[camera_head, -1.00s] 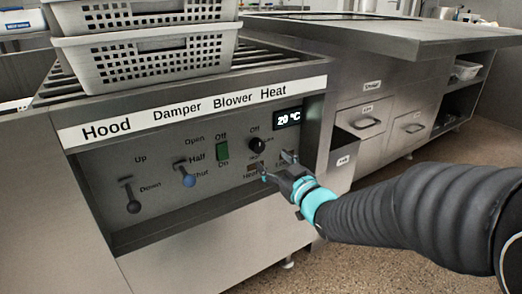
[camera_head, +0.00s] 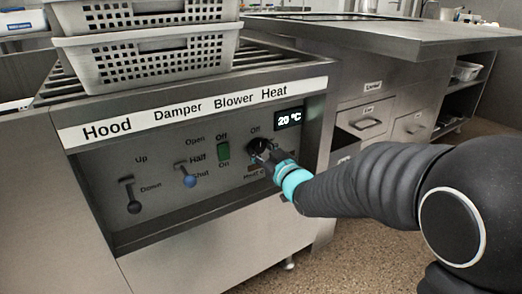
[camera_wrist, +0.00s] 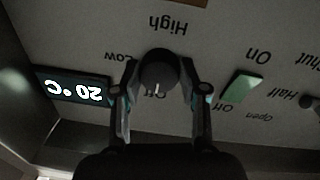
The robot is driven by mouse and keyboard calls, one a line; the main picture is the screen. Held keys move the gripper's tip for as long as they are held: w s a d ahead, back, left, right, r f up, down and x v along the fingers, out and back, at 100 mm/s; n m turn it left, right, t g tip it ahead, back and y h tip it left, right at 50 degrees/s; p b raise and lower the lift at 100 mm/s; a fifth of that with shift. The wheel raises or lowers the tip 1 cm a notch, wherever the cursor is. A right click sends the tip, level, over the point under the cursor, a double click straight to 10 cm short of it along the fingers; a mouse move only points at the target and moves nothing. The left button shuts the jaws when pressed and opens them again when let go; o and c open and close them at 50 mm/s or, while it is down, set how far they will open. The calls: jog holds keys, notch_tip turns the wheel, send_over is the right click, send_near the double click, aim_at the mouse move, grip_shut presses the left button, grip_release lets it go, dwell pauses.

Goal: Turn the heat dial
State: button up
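The heat dial (camera_wrist: 158,70) is a round dark knob in the middle of the wrist view, which is upside down. Its white mark points to the "Off" label. My gripper (camera_wrist: 159,78) is open, with one finger on each side of the dial. I cannot tell whether the fingers touch it. In the head view my gripper (camera_head: 264,152) is at the panel under the Heat label and covers most of the dial. The display (camera_head: 289,118) reads 20 °C; it also shows in the wrist view (camera_wrist: 75,88).
The green blower switch (camera_head: 223,151) is left of the dial. The damper lever (camera_head: 188,180) and hood lever (camera_head: 132,206) are further left. Perforated baskets (camera_head: 150,70) stand on the rack above. A drawer unit (camera_head: 365,125) is to the right.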

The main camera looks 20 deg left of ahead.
jog(key=c, duration=0.4)
jog(key=shift+c, duration=0.2)
jog(key=shift+m, duration=0.3)
jog(key=m, duration=0.3)
jog(key=shift+r+m+p, duration=0.1)
jog(key=shift+m+p, duration=0.2)
jog(key=shift+p, duration=0.05)
jog(key=m+p, duration=0.1)
jog(key=m, duration=0.2)
jog(key=shift+r+m+g, duration=0.1)
jog(key=shift+m+g, duration=0.2)
jog(key=m+p, duration=0.3)
jog(key=m, duration=0.2)
jog(key=shift+r, duration=0.1)
jog(key=shift+m+g+p, duration=0.3)
jog(key=shift+m+p, duration=1)
jog(key=shift+m, duration=0.8)
